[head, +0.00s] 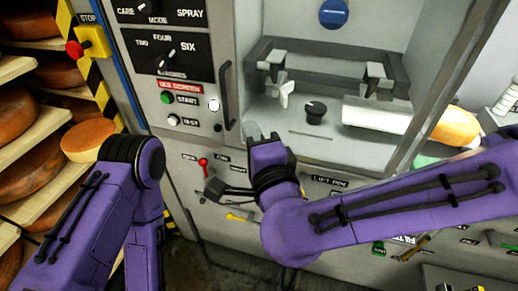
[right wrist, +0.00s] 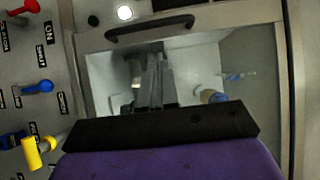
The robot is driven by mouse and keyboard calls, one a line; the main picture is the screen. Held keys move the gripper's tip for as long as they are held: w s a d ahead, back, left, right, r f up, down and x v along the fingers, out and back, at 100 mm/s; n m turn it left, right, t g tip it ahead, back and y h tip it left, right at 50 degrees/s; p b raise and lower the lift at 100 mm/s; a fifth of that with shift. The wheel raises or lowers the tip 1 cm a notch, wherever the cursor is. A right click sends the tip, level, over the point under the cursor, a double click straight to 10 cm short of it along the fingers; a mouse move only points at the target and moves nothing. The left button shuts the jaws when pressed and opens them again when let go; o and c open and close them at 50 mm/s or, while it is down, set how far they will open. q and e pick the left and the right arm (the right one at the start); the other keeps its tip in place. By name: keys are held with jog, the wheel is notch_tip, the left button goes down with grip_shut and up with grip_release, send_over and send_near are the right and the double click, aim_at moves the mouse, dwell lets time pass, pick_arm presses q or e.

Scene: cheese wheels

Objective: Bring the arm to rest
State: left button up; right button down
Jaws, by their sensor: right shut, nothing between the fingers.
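My right arm comes in from the right in the head view and crosses in front of a grey machine (head: 335,225). Its purple hand is held up close to the machine's front, below an open chamber (head: 310,140). In the right wrist view my right gripper (right wrist: 153,75) shows its grey fingers together, with nothing between them. They point toward the chamber, which has a dark handle (right wrist: 150,27) beside it. I cannot tell from this view whether the fingers touch anything. My left arm is bent at the left of the head view, and its gripper is out of sight.
Shelves with orange cheese wheels (head: 88,139) stand at the left, close to my left arm. A red emergency stop button (head: 74,48) is beside them. The machine's front carries a red-knobbed lever (head: 203,162) and a yellow lever (head: 240,217). A white roller (head: 377,114) is in the chamber.

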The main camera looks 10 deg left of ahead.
jog(key=s+d+f+n+g+h, duration=0.1)
jog(key=d+f+g+h, duration=0.1)
jog(key=d+f, duration=0.65)
jog(key=s+d+f+n+g+h, duration=0.1)
jog(key=d+f+g+h, duration=0.15)
jog(key=f, duration=1.15)
jog(key=s+d+f+g+h, duration=0.25)
jog(key=d+f, duration=0.45)
jog(key=f, duration=0.4)
jog(key=s+d+f+n+g+h, duration=0.2)
jog(key=s+d+f, duration=0.4)
jog(key=s+d, duration=0.3)
jog(key=s+d+f+n+g+h, duration=0.2)
jog(key=s+d+f+g, duration=0.2)
jog(key=s+d+f, duration=0.3)
jog(key=s+d, duration=0.1)
jog(key=d, duration=0.1)
jog(key=shift+s+d+f, duration=0.25)
jog(key=shift+s+d, duration=0.05)
jog(key=shift+s, duration=0.1)
